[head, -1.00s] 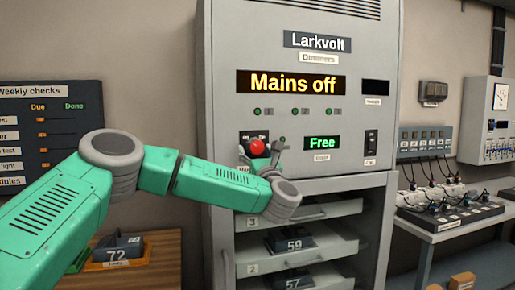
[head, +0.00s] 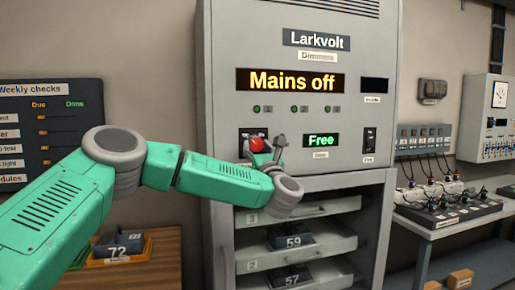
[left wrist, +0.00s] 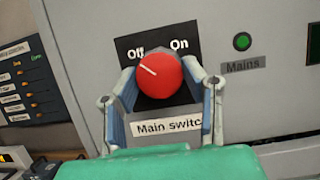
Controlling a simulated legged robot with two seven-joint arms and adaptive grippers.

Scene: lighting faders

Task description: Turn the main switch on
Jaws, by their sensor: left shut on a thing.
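The main switch is a round red knob (left wrist: 160,76) on a black plate (left wrist: 127,45) marked Off and On, with a "Main switch" label below it. The white line on the knob points up and left toward Off. My left gripper (left wrist: 165,85) is shut on the knob, with one finger on each side of it in the left wrist view. In the head view the knob (head: 257,146) shows beside the left gripper (head: 267,150). The display (head: 291,81) on the grey cabinet reads "Mains off". My right gripper is not in view.
A green "Mains" lamp (left wrist: 242,41) is right of the switch plate. Below the panel, open shelves (head: 335,243) hold dark numbered modules. A bench (head: 455,228) with plugged cables stands right; a wooden table (head: 160,262) stands left.

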